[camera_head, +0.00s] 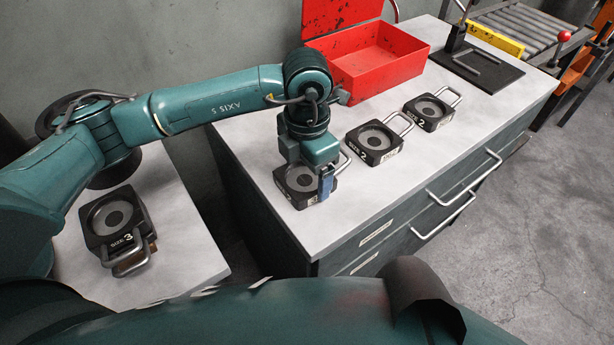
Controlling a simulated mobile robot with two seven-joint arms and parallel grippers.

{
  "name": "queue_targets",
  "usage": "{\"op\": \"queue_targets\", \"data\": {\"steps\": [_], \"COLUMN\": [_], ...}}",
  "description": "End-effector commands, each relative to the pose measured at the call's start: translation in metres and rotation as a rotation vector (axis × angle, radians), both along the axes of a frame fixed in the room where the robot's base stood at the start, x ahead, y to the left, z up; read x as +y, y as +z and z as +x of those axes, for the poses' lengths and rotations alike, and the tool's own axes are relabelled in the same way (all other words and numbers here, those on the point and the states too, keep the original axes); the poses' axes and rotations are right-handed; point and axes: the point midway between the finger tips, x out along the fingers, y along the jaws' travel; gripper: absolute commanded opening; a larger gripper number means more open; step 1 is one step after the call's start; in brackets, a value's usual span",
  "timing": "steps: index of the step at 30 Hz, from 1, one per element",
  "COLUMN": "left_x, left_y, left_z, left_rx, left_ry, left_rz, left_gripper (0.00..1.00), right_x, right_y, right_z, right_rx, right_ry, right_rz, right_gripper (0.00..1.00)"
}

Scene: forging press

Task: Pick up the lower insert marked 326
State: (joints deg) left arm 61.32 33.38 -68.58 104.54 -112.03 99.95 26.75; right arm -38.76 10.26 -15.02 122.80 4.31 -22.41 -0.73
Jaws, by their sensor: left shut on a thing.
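Three dark square inserts, each with a round recess and a metal loop handle, stand in a row on the cabinet top. The nearest insert (294,184) is under my left gripper (328,172). That gripper is shut at this insert's handle side, and its blue finger hides part of the insert and handle. The insert appears to rest on the top. The middle insert (374,142) and the far insert (430,112) stand free; the far one shows a 2. The mark 326 cannot be read on any of them. My right gripper is not in view.
A similar insert marked SIZE 3 (115,218) sits on a light side table (175,235) at left. An open red box (380,62) and a black plate with a handle (476,68) stand farther back on the cabinet. The cabinet top (345,215) is clear toward its front edge.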

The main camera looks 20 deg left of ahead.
Motion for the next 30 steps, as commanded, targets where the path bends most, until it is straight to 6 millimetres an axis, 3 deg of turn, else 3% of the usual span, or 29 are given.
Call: {"op": "queue_targets", "data": {"steps": [16,25,30], "left_x": [0.0,-0.001,-0.001], "left_y": [0.001,0.008,0.028], "left_z": [0.0,0.002,0.002], "left_rx": [0.0,-0.008,-0.011], "left_ry": [0.0,0.0,-0.001], "left_rz": [-0.001,-0.005,-0.005], "left_gripper": [0.11,0.11,0.11], "right_x": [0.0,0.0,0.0], "right_y": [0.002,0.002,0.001], "right_z": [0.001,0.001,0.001], "right_rx": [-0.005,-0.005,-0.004], "right_ry": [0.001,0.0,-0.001], "right_rz": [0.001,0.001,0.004], "right_gripper": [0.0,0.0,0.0]}}
